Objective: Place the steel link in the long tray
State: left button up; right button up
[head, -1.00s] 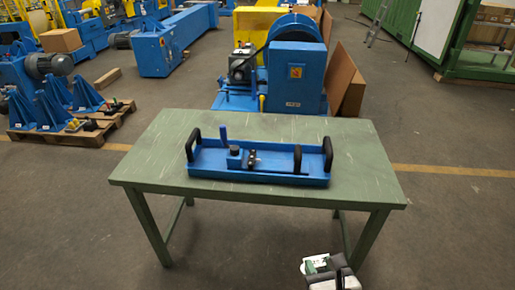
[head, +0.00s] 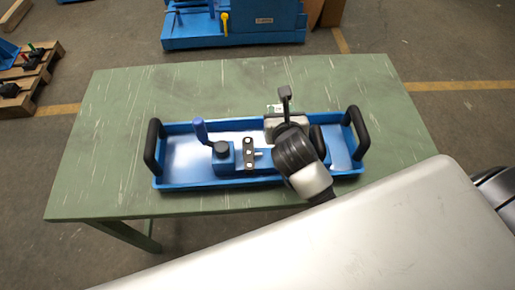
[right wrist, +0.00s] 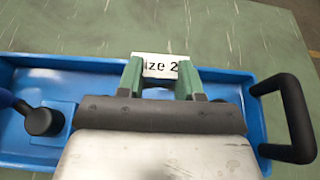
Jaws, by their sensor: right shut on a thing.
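The long blue tray (head: 190,184) lies on the green table, with a black handle at each end. My right gripper (head: 281,112) is over the right half of the tray, near its back wall. In the right wrist view its green fingers (right wrist: 160,80) are shut on a small white-faced piece (right wrist: 160,66) lettered "ize 2". Most of this piece is hidden, and I cannot tell whether it is the steel link. A small dark plate with pale dots (head: 249,154) sits at the blue clamp block in the tray. My left gripper is out of view.
The clamp block (head: 224,156) with its blue-handled lever (head: 200,131) stands in the tray's left half. The right handle (head: 357,132) stands close to my gripper. The green table (head: 110,110) is clear around the tray.

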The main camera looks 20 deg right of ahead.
notch_tip(320, 180, down, 9)
jog(key=shift+f+b, duration=0.15)
jog(key=shift+b, duration=0.25)
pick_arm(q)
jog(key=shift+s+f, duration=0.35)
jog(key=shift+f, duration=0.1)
pick_arm(e)
jog(key=shift+f, duration=0.15)
jog(key=shift+f, duration=0.2)
jog(key=o, duration=1)
jog(key=shift+r, duration=0.1)
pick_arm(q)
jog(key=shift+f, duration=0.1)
